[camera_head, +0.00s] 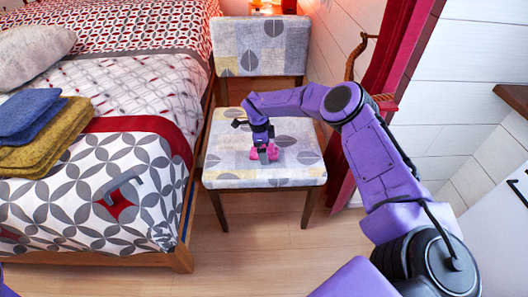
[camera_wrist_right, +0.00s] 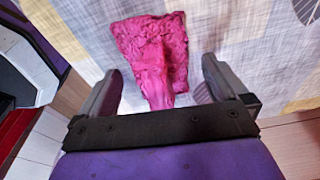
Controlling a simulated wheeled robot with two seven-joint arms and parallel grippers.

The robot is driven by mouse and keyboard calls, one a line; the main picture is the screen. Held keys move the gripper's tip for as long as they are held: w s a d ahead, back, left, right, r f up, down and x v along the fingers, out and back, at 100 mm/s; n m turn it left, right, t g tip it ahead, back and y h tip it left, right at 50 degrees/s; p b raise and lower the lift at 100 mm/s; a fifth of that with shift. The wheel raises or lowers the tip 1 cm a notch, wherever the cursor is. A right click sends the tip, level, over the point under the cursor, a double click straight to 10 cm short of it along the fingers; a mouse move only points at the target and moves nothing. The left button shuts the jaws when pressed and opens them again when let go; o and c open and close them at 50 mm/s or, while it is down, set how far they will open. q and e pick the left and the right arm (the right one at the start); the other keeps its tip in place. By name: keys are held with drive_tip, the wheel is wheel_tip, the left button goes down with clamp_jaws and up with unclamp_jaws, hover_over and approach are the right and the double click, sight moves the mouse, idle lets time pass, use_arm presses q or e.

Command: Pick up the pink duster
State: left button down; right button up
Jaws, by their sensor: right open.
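The pink duster (camera_head: 271,153) lies on the seat of the patterned chair (camera_head: 225,173). In the right wrist view the duster (camera_wrist_right: 153,55) is a crumpled pink cloth-like thing with a narrower part pointing down between my fingers. My right gripper (camera_head: 264,156) is over the seat at the duster and hides part of it. In the right wrist view my right gripper (camera_wrist_right: 160,85) is open, with one finger on each side of the duster's narrow part and a gap to each finger. My left gripper is not in view.
A bed (camera_head: 150,95) stands left of the chair, with folded blue towels (camera_head: 30,115) and mustard towels (camera_head: 50,150) on it. The chair's backrest (camera_head: 260,45) rises behind the seat. A red curtain (camera_head: 395,55) hangs at the right. Wood floor (camera_head: 270,250) lies in front.

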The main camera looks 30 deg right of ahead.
drive_tip(key=c, duration=1.1)
drive_tip(key=shift+o, duration=0.2)
drive_tip(key=shift+r, duration=0.1)
wheel_tip(320, 180, up, 3)
drive_tip(key=shift+r+p, duration=0.15)
drive_tip(key=shift+p, duration=0.25)
drive_tip(key=s+a+r+p, duration=0.2)
drive_tip(key=s+a+r, duration=0.7)
drive_tip(key=s+a, duration=0.1)
drive_tip(key=shift+r, duration=0.3)
